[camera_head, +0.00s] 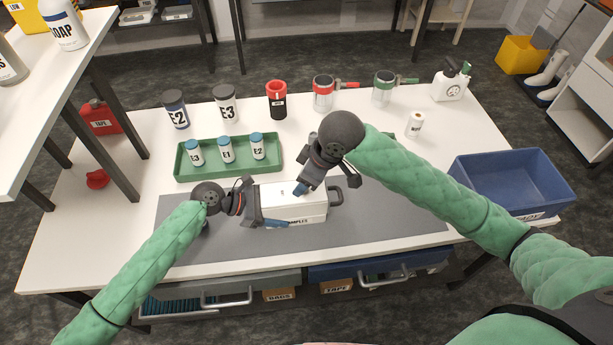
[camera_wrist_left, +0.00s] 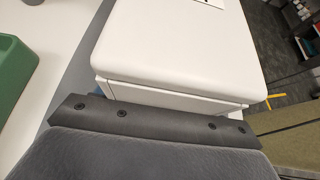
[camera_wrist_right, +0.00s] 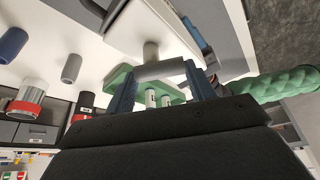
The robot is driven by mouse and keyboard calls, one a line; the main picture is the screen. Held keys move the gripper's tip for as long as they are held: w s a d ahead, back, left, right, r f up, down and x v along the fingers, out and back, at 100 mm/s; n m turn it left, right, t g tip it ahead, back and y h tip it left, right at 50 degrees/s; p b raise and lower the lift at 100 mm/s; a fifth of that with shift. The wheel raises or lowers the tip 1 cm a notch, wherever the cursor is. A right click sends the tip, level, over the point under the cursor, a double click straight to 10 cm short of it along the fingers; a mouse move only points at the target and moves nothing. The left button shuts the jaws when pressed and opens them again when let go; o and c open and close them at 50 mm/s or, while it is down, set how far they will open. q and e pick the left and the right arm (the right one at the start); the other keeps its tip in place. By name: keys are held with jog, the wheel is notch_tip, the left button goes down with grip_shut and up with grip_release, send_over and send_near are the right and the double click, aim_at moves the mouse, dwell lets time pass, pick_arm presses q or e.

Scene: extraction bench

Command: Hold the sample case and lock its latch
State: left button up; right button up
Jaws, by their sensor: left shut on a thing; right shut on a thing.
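The white sample case (camera_head: 290,209) stands on the grey mat, with its lid down and a label partly showing on its front. My left gripper (camera_head: 263,207) is shut on the case at its left end; the case's white lid (camera_wrist_left: 185,40) fills much of the left wrist view. My right gripper (camera_head: 300,188) reaches down onto the lid from above. In the right wrist view its two blue fingers are shut on the ends of a grey bar, the latch (camera_wrist_right: 160,70), which stands off the lid on a short post. In the head view the right gripper mostly hides the latch.
A green tray (camera_head: 183,173) with several small bottles lies behind the case on the left. Dark-lidded jars, a red cup and handled tins stand along the back. A blue bin (camera_head: 510,185) is at the right. The mat (camera_head: 400,228) is bare right of the case.

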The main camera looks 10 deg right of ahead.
jog(key=m, duration=0.2)
jog(key=m+t+h, duration=0.1)
jog(key=m, duration=0.2)
jog(key=shift+a+m+t, duration=0.3)
jog(key=shift+a+t, duration=0.05)
jog(key=shift+t, duration=0.05)
jog(key=m, duration=0.1)
jog(key=m+h, duration=0.1)
jog(key=shift+w+a+m, duration=0.1)
jog(key=shift+a+m, duration=0.05)
jog(key=shift+m, duration=0.15)
jog(key=shift+w+m+h, duration=0.2)
jog(key=shift+m+h, duration=0.7)
jog(key=shift+m, duration=0.9)
jog(key=shift+t, duration=0.3)
jog(key=o, duration=1)
jog(key=shift+r, duration=0.2)
jog(key=shift+s+a+r, duration=0.1)
jog(key=shift+s+r, duration=0.05)
jog(key=shift+r, duration=0.45)
jog(key=shift+v, duration=0.8)
jog(key=v, duration=0.8)
jog(key=shift+s+r, duration=0.25)
jog(key=shift+r, duration=0.1)
